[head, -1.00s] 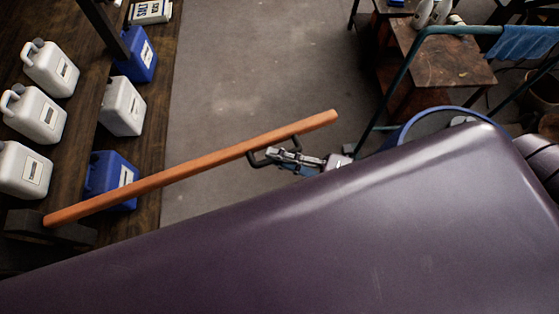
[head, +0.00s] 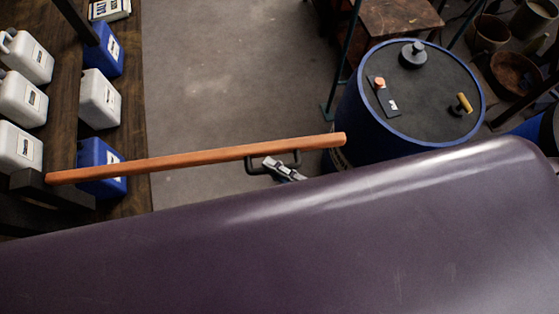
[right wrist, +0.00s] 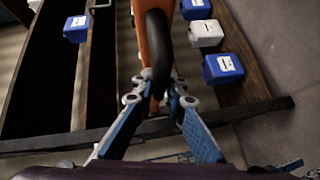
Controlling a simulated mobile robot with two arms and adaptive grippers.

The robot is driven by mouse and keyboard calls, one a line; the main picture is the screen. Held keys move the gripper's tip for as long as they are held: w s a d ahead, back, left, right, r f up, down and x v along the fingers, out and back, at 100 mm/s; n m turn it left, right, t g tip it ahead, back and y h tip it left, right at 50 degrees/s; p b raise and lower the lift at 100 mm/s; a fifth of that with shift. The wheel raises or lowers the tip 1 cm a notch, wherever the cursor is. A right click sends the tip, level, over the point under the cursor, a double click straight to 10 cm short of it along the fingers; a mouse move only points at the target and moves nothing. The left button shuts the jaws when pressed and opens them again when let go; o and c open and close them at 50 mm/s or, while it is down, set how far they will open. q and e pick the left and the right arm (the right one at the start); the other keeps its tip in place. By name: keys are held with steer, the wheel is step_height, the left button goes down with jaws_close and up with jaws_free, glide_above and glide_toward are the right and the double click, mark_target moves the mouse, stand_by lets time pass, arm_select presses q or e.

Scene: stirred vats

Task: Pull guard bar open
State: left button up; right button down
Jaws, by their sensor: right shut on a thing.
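The guard bar is a long orange bar (head: 190,160) that runs across the head view, nearly level. Its left end meets a dark block (head: 35,187) at the shelf. Its free right end stands near the side of the blue vat (head: 350,120). A black handle (head: 251,165) sits on the near side of the bar, close to that end. My right gripper (head: 277,164) is shut on the handle. In the right wrist view the gripper (right wrist: 165,98) closes around the black handle (right wrist: 157,45), with the orange bar (right wrist: 154,8) behind it. My left gripper is out of view.
White jugs (head: 100,100) and blue jugs (head: 103,48) stand on the dark wooden shelf (head: 125,130) at the left. The vat's dark lid (head: 430,95) carries a knob and a yellow-handled part. Bare floor (head: 230,70) lies between shelf and vat.

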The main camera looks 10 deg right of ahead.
steer(key=shift+s, duration=0.2)
steer(key=c, duration=1.9)
jaws_free()
steer(key=shift+w, duration=0.1)
steer(key=shift+c, duration=0.2)
steer(key=v, duration=1.2)
